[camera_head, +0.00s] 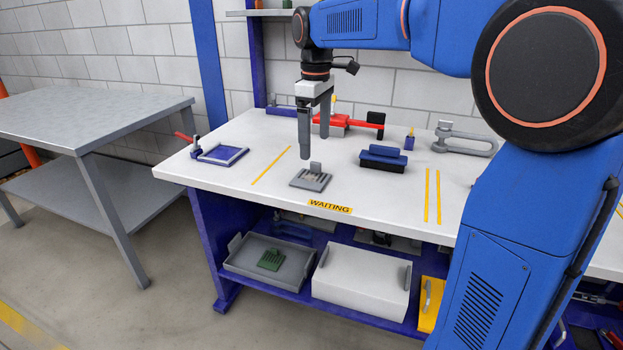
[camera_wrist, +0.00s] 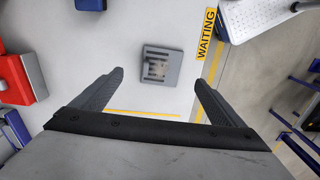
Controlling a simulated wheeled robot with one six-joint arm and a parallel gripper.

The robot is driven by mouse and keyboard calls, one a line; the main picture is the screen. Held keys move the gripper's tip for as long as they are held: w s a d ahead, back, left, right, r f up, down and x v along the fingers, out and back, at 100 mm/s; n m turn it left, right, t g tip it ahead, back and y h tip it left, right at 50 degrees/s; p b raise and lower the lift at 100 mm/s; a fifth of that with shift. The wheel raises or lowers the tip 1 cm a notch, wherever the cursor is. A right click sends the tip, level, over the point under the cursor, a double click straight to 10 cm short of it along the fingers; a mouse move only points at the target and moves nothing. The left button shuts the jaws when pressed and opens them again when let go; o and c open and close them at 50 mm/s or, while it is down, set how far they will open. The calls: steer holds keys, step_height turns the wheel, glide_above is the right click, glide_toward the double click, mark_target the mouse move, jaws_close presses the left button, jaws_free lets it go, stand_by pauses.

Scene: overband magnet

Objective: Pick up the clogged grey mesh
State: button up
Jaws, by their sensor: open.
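The grey mesh (camera_head: 311,179) lies flat on the white bench top, behind the yellow WAITING label. It is a small square grey piece with slots and a raised tab at its back edge. My gripper (camera_head: 315,145) points down above the bench, a little above and beside the mesh. In the wrist view my gripper (camera_wrist: 158,85) has its two dark fingers wide apart with nothing between them. The mesh shows beyond the fingertips, apart from them.
A dark blue block (camera_head: 383,159) stands right of the mesh, and a red tool (camera_head: 348,121) lies behind. A blue-framed panel (camera_head: 222,155) is at left. The WAITING label (camera_head: 330,207) marks the front edge. A grey tray (camera_head: 268,262) with a green mesh (camera_head: 271,260) sits on the lower shelf.

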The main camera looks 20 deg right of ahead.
mark_target(314, 179)
step_height(314, 179, down, 10)
steer(key=shift+s+a+r, duration=0.15)
stand_by(0.5)
steer(key=shift+c, duration=0.6)
steer(key=c, duration=1)
